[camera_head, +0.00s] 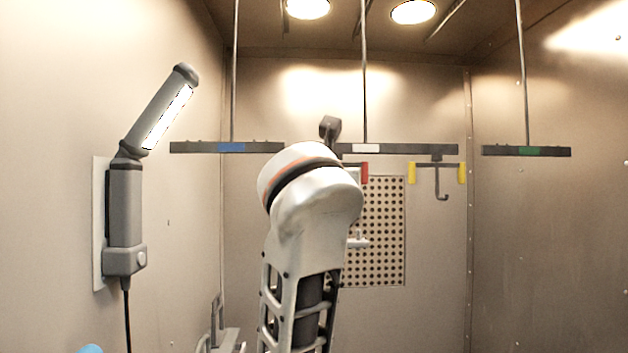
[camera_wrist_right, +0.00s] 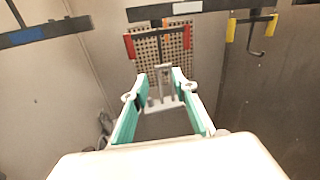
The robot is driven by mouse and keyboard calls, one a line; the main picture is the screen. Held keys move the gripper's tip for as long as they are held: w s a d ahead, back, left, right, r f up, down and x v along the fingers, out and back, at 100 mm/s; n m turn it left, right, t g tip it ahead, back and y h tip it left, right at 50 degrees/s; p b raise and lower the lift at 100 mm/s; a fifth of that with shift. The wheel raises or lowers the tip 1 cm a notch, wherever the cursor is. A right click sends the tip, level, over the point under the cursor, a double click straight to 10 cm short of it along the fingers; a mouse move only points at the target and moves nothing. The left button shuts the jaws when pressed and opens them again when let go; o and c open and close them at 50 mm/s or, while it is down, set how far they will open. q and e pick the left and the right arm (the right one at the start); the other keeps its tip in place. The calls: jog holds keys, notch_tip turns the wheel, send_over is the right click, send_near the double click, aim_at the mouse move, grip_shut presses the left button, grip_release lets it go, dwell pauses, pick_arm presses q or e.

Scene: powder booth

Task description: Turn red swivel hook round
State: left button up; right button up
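The red swivel hook (camera_wrist_right: 129,46) hangs under the middle bar, the one with the white label; its two red end tabs show in the right wrist view. In the head view only its right red tab (camera_head: 365,173) shows, the rest hidden behind my arm. A pale part (camera_wrist_right: 164,107) is below it, seen between my fingers; it also shows in the head view (camera_head: 358,242). My right gripper (camera_wrist_right: 159,75) is open, its teal-lined fingers pointing toward the hook, apart from the red tabs. My left gripper is not in view.
A yellow-tabbed hook (camera_head: 437,181) hangs right of the red one on the same bar (camera_head: 400,149). Bars with blue (camera_head: 190,147) and green (camera_head: 550,152) labels hang either side. A lamp (camera_head: 126,205) is on the left wall; a perforated panel (camera_head: 385,225) is behind.

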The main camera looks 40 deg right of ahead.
jog(key=a+r+n+t+y, duration=0.1)
jog(key=a+r+t+y, duration=0.1)
jog(key=a+r, duration=0.1)
jog(key=shift+y, duration=0.3)
jog(key=b+x, duration=0.2)
jog(key=x, duration=0.1)
jog(key=b+x, duration=0.2)
jog(key=x, duration=0.2)
jog(key=b+x, duration=0.2)
jog(key=x, duration=0.2)
jog(key=shift+w+a+r, duration=0.25)
jog(key=shift+a, duration=0.15)
jog(key=shift+w+d, duration=0.15)
jog(key=shift+w, duration=0.1)
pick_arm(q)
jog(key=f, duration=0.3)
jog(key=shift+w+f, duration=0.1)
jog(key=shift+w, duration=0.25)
pick_arm(e)
jog(key=shift+r, duration=0.1)
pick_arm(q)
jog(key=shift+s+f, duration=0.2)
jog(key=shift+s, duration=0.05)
pick_arm(e)
jog(key=c, duration=0.7)
